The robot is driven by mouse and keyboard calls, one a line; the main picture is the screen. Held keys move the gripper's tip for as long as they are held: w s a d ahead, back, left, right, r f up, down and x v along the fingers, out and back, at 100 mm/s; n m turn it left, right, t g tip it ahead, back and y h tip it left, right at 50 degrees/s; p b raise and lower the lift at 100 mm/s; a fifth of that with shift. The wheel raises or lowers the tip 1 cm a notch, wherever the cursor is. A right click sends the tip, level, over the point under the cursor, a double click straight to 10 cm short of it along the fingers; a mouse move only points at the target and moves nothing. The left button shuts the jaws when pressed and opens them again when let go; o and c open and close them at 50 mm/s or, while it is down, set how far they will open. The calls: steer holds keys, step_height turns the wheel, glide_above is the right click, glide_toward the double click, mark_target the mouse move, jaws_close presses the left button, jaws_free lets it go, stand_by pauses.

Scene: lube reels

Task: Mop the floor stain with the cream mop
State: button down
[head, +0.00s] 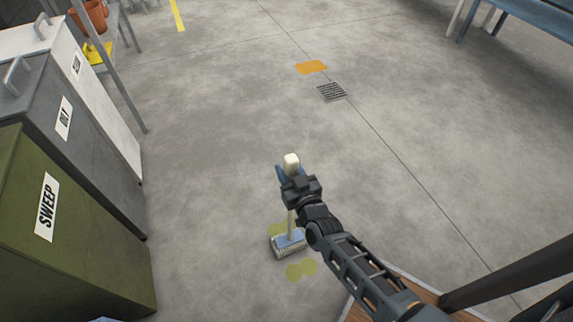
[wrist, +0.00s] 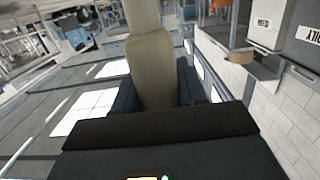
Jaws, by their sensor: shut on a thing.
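My gripper (head: 291,174) is shut on the cream mop handle (head: 291,160); its blue fingers flank the handle. In the wrist view the cream handle (wrist: 155,70) stands between the fingers. The mop shaft runs down to a blue-topped head with a pale pad (head: 287,243), low at or just above the floor; contact is hard to tell. A yellow-green stain (head: 301,271) shows in front of the mop head, with another part of it (head: 277,229) behind. The head covers the middle of the stain.
An orange patch (head: 311,67) and a floor drain (head: 332,91) lie farther off. A green SWEEP bin (head: 75,230), a grey bin (head: 90,130) and a white bin (head: 100,85) line the left. A blue bench (head: 535,14) is at upper right. The middle floor is clear.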

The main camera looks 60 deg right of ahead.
steer(key=shift+s+a+g+y+p, duration=0.55)
steer(key=shift+s+a+p, duration=1.75)
steer(key=shift+s+a, duration=2.5)
steer(key=shift+s+a+g+y+p, duration=0.5)
steer(key=shift+s+a+p, duration=2.05)
steer(key=shift+s, duration=4.15)
steer(key=w+d+f+g+p, duration=0.1)
steer(key=w+d+p, duration=0.2)
steer(key=w+d, duration=0.5)
steer(key=shift+w+f+g+y, duration=0.2)
steer(key=shift+w+g+y, duration=0.15)
steer(key=shift+w, duration=1.65)
